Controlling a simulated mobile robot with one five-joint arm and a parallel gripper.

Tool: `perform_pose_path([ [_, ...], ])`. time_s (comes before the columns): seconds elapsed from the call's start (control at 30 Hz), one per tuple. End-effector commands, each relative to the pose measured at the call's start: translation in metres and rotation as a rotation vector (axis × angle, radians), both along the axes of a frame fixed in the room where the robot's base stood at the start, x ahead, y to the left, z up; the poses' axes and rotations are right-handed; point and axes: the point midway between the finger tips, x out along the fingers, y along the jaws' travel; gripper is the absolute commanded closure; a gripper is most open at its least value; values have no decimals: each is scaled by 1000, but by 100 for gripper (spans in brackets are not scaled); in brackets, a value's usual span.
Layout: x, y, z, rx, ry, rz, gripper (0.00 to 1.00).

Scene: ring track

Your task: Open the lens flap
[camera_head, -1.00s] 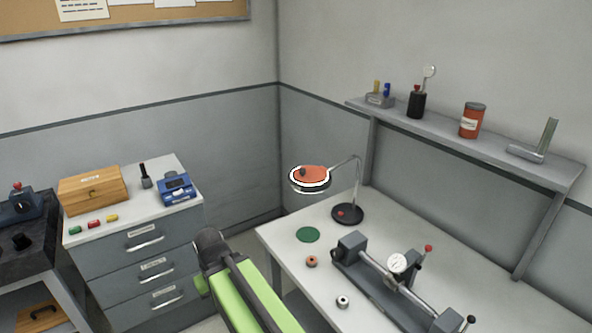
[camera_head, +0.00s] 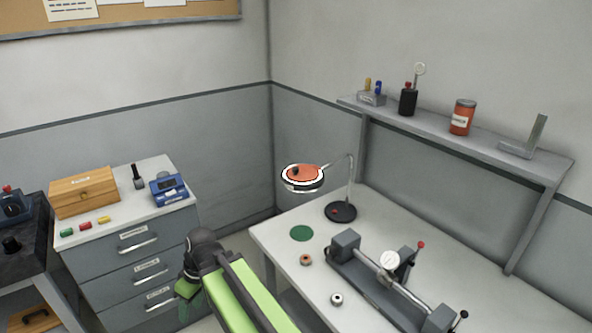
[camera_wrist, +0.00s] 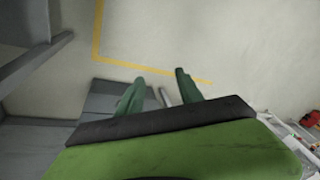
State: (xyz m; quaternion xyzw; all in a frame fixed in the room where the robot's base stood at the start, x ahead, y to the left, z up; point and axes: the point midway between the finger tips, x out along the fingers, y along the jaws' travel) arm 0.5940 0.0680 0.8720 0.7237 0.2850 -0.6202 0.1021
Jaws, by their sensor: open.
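The magnifier lamp (camera_head: 318,183) stands on a thin curved arm with a round dark base (camera_head: 341,211) on the bench. Its round head has a white rim, and the orange-red lens flap (camera_head: 303,173) lies flat over the top with a small dark knob on it. The flap looks closed over the lens.
The bench (camera_head: 393,223) holds a dial gauge fixture (camera_head: 385,280), a green disc (camera_head: 301,233) and two small rings. A shelf (camera_head: 455,135) with tools is behind. A drawer cabinet (camera_head: 122,247) stands left of my arm.

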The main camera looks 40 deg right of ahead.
Motion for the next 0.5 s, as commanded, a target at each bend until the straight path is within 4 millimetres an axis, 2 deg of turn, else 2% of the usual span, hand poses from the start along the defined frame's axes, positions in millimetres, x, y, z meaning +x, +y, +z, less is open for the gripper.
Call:
perform_pose_path([
  [0.03,8,16,8,88,-54,88,57],
  [0.13,29,24,33,267,-204,209,57],
  [0.2,47,10,58,379,-341,248,57],
  [0.27,64,-13,83,459,-478,252,57],
  [0.37,86,-73,126,541,-709,210,57],
  [0.47,95,-160,170,571,-938,108,57],
  [0.5,93,-200,186,571,-1021,53,57],
])
